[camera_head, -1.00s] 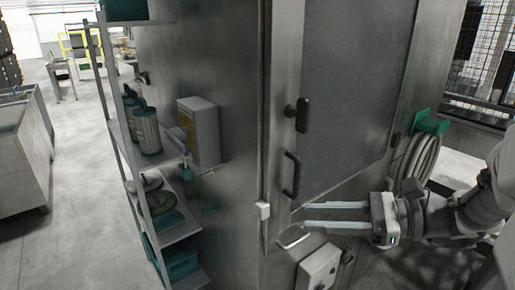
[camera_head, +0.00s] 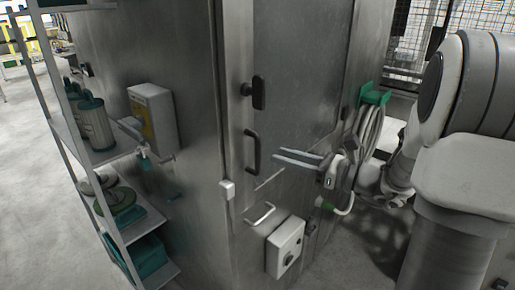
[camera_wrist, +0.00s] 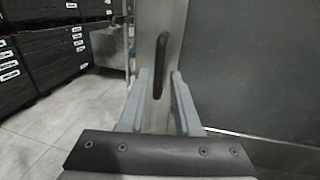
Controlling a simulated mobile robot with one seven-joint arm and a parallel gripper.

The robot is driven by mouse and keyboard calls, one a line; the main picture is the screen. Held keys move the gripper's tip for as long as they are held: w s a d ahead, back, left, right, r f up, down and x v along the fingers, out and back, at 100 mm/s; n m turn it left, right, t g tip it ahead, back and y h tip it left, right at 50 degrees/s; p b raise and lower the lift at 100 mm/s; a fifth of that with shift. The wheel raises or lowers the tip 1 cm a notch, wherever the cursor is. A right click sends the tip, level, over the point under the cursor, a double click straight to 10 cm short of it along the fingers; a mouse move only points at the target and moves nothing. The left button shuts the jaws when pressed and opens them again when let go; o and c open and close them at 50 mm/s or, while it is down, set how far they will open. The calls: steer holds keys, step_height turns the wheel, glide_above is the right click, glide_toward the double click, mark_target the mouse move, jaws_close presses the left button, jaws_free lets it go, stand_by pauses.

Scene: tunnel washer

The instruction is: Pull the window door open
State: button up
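The window door (camera_head: 303,88) is a dark grey panel on the face of the steel cabinet, and it looks closed. A black bar handle (camera_head: 252,150) stands upright near its left edge, with a black latch (camera_head: 259,92) above it. My gripper (camera_head: 278,154) is to the right of the bar handle, about level with it, fingers pointing at it. In the wrist view the two fingers are apart, with nothing held between them. A black upright handle (camera_wrist: 160,62) shows ahead, lined up between the fingers. I cannot tell how far off it is.
A metal bar (camera_head: 260,213) and a grey control box (camera_head: 285,246) are below the handle. A green hose holder (camera_head: 376,94) with a coiled hose is right of the door. A shelf rack (camera_head: 72,135) stands at the left. Dark crates (camera_wrist: 45,48) show in the wrist view.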

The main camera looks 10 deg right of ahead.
mark_target(258, 169)
steer(key=x, duration=0.7)
steer(key=shift+w+a, duration=0.2)
steer(key=shift+a, duration=0.1)
jaws_close()
stand_by(1.0)
